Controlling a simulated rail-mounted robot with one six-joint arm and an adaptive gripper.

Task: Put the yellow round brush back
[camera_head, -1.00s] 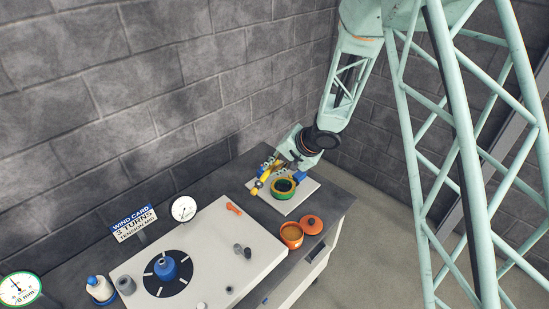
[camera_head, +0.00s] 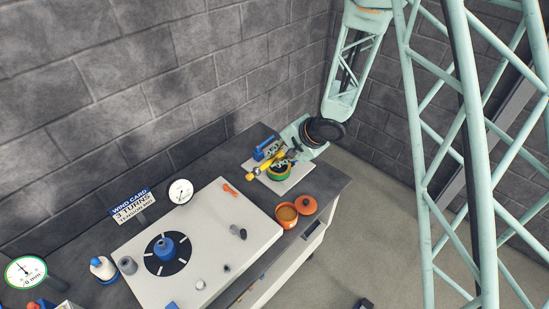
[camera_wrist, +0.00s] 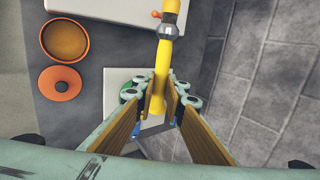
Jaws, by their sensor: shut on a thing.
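My gripper (camera_wrist: 161,98) is shut on the yellow round brush (camera_wrist: 161,70), as the wrist view shows. The brush has a yellow handle, a grey metal collar and a yellow end pointing away from the jaws. In the head view the brush (camera_head: 264,168) lies slantwise above the white board (camera_head: 293,187), with my gripper (camera_head: 288,155) at its right. The brush partly covers a green and yellow ring-shaped holder (camera_head: 279,176) on the board. In the wrist view the holder (camera_wrist: 127,94) shows only as a green edge beside the left finger. I cannot tell the gap below the brush.
A blue block-like object (camera_head: 265,149) stands at the board's back. An orange pot (camera_head: 287,213) and its lid (camera_head: 306,204) are in front of the board. A large pale panel (camera_head: 205,250) with a blue-topped hub and small knobs lies left. The brick wall is close behind.

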